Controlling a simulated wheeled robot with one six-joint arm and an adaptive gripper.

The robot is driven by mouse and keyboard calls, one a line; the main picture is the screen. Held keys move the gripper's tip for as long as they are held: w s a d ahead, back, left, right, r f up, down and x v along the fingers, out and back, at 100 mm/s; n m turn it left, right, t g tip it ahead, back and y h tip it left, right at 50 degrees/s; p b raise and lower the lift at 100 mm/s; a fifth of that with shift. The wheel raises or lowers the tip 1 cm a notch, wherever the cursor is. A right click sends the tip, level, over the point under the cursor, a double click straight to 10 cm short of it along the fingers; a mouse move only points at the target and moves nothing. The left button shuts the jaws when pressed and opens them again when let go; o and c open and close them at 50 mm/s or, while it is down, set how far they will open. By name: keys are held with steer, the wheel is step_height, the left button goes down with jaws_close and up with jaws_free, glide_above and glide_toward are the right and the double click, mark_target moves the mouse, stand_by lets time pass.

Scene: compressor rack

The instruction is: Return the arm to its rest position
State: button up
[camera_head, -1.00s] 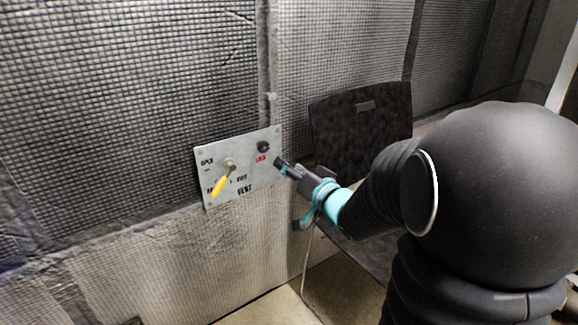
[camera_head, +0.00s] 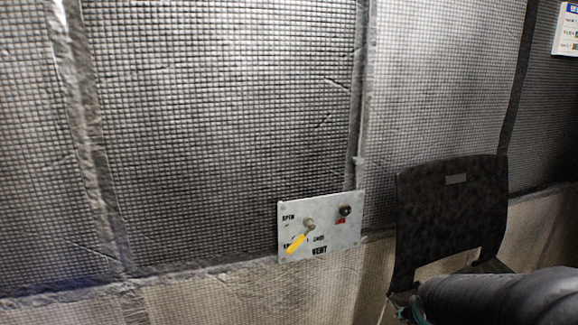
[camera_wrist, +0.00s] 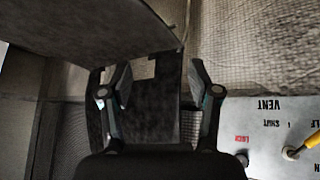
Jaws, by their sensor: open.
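My arm (camera_head: 500,297) shows at the lower right of the head view, in front of the chair. My gripper (camera_wrist: 163,85) is open in the wrist view, with its two fingers apart and nothing between them. The vent panel (camera_head: 343,237) is a pale plate on the wall with a yellow-handled lever (camera_head: 297,242) and a dark round knob (camera_head: 345,210) above a red label. In the wrist view the panel (camera_wrist: 262,150) appears upside down at the lower right, apart from my fingers. The gripper's tips are not clear in the head view.
A dark chair (camera_head: 450,205) stands right of the panel, close to my arm. Its dark surface also shows behind my fingers in the wrist view (camera_wrist: 150,110). A quilted, meshed wall (camera_head: 220,120) runs across the back. A white sign (camera_head: 567,28) hangs at the upper right.

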steer(key=s+a+r+n+y, duration=0.1)
steer(key=s+a+r, duration=0.3)
steer(key=s+a, duration=0.2)
steer(key=s+a+r+n+g+y, duration=0.1)
steer(key=s+a+r, duration=0.4)
steer(key=s, duration=0.5)
steer(key=shift+a+n+y, duration=0.3)
steer(key=shift+a+y, duration=0.1)
steer(key=shift+a, duration=0.45)
